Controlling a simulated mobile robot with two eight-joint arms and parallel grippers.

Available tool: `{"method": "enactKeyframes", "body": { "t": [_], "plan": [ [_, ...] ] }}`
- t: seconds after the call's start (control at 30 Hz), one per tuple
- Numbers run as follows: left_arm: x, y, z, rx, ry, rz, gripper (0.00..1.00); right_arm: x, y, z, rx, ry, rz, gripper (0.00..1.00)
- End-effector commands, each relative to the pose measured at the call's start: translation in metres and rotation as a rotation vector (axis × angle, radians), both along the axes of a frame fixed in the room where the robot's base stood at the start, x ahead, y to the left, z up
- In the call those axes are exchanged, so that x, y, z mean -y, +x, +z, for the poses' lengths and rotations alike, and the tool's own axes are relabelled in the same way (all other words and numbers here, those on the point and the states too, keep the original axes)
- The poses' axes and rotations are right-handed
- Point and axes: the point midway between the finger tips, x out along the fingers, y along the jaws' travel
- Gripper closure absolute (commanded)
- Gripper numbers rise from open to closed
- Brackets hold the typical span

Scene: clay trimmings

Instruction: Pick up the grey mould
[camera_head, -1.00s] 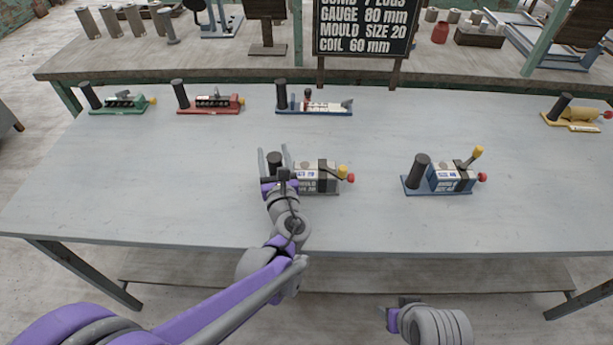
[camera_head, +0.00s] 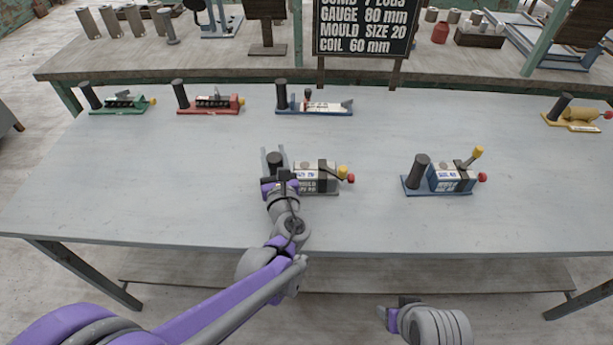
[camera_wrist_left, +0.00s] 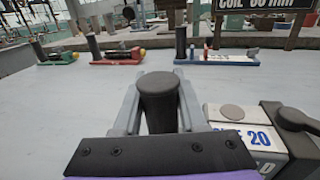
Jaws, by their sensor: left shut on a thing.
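The grey mould (camera_head: 318,177) sits on the table in the middle of the head view, with a labelled block, a black clamp band and yellow and red knobs at its right end. Its upright black handle (camera_wrist_left: 158,95) stands at its left end. My left gripper (camera_head: 274,157) has one finger on each side of this handle and is shut on it. The wrist view shows the label "SIZE 20" on the block. The left hand hides part of the mould's base. My right gripper (camera_head: 384,314) hangs low in front of the table, its jaws unclear.
A blue mould (camera_head: 440,182) stands to the right. Green (camera_head: 122,104), red (camera_head: 212,104) and blue-white (camera_head: 318,107) tools line the back left, and a yellow one (camera_head: 572,122) is at far right. A black sign (camera_head: 362,30) stands behind. The table front is clear.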

Motion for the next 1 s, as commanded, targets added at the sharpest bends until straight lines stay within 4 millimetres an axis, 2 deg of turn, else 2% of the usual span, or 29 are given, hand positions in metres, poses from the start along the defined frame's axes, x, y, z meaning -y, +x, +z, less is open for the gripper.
{"method": "enactKeyframes", "body": {
  "t": [0.73, 0.87, 1.0],
  "plan": [
    [0.000, 0.000, 0.003, 0.000, -0.001, 0.000, 1.00, 0.000, 0.000, 0.001, 0.000, 0.000, 0.000, 0.45],
    [0.000, 0.000, 0.018, 0.001, -0.001, 0.000, 1.00, 0.000, 0.000, 0.007, 0.002, 0.000, 0.000, 0.45],
    [0.000, -0.001, 0.046, 0.001, -0.001, 0.000, 1.00, 0.000, -0.001, 0.017, 0.006, 0.000, 0.000, 0.45]
  ]
}}
